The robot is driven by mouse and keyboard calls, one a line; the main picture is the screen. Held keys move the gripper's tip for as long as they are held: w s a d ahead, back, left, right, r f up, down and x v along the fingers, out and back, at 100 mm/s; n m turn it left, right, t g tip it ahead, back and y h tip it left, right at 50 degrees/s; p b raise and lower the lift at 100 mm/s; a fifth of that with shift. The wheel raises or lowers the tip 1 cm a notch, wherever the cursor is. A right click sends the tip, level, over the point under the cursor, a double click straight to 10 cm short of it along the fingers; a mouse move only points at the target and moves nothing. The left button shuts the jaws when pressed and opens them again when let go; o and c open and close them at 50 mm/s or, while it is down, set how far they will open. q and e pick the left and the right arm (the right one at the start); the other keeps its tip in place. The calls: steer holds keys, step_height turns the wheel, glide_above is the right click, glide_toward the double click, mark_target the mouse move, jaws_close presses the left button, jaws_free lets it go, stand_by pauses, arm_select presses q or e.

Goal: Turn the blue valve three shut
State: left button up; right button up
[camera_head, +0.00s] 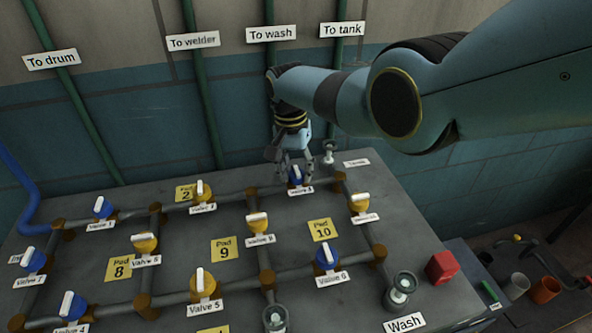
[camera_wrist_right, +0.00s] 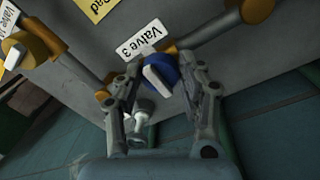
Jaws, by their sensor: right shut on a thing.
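Blue valve three (camera_head: 296,178) is a round blue knob with a white lever, set in the back pipe run of the grey bench. In the right wrist view the blue knob (camera_wrist_right: 180,70) shows beside its "Valve 3" label, with the white lever (camera_wrist_right: 157,81) slanting across it. My right gripper (camera_head: 293,165) comes down from above at the valve. In the wrist view its two fingers (camera_wrist_right: 165,84) stand on either side of the valve, shut on it; the exact contact is hard to see. My left gripper is not in view.
Other blue valves (camera_head: 326,257) and yellow valves (camera_head: 257,223) stand along the pipes. A glass-like fitting (camera_head: 328,152) stands close to the right of my gripper. A red block (camera_head: 441,267) sits at the bench's right edge. My right arm spans the upper right.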

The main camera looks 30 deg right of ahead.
mark_target(292, 173)
stand_by(0.5)
steer(key=o, duration=1.1)
steer(key=shift+o, duration=0.2)
step_height(292, 173, up, 12)
steer(key=shift+w+a, duration=0.3)
steer(key=shift+w, duration=0.05)
steer(key=shift+f, duration=0.15)
